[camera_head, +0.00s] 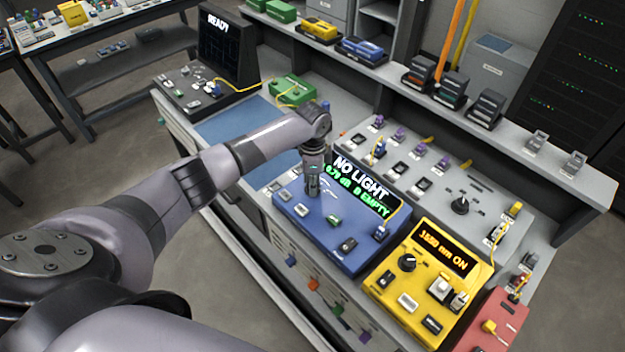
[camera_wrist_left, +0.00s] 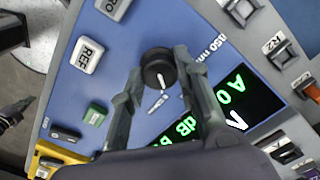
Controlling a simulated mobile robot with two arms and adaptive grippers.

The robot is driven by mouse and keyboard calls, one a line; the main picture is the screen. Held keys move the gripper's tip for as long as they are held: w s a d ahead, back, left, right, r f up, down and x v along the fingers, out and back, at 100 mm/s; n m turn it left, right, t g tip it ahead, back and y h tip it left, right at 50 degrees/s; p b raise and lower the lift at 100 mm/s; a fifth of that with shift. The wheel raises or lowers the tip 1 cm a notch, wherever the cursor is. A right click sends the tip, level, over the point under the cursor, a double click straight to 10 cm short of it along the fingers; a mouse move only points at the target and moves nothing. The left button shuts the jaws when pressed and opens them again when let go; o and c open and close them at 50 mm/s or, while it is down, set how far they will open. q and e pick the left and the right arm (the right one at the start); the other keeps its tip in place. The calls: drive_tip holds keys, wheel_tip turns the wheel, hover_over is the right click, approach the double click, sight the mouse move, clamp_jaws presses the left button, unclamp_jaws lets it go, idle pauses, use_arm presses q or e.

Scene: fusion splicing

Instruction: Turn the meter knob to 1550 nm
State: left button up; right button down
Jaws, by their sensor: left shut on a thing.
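The blue meter (camera_head: 293,218) stands on the bench; its screen (camera_head: 362,184) reads NO LIGHT, with green text ending in B EMPTY. My left gripper (camera_head: 313,192) reaches down onto the meter's upper left part and hides the knob in the head view. In the left wrist view, the dark round meter knob (camera_wrist_left: 157,68) is between the fingertips of my left gripper (camera_wrist_left: 158,76), shut on it. The knob has a white pointer mark on its lower part. An 850 nm label (camera_wrist_left: 205,47) lies to the knob's upper right; labels below the knob are too small to read.
A yellow source box (camera_head: 385,300) with its own knob (camera_head: 407,262) stands right of the meter; its screen reads ON. A yellow cable (camera_head: 396,213) plugs into the meter's right side.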

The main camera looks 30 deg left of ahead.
use_arm(q)
drive_tip(key=shift+w+r+m, duration=0.1)
drive_tip(key=shift+m, duration=1.3)
drive_tip(key=o, duration=1.2)
drive_tip(key=shift+c, duration=0.2)
wheel_tip(320, 180, up, 12)
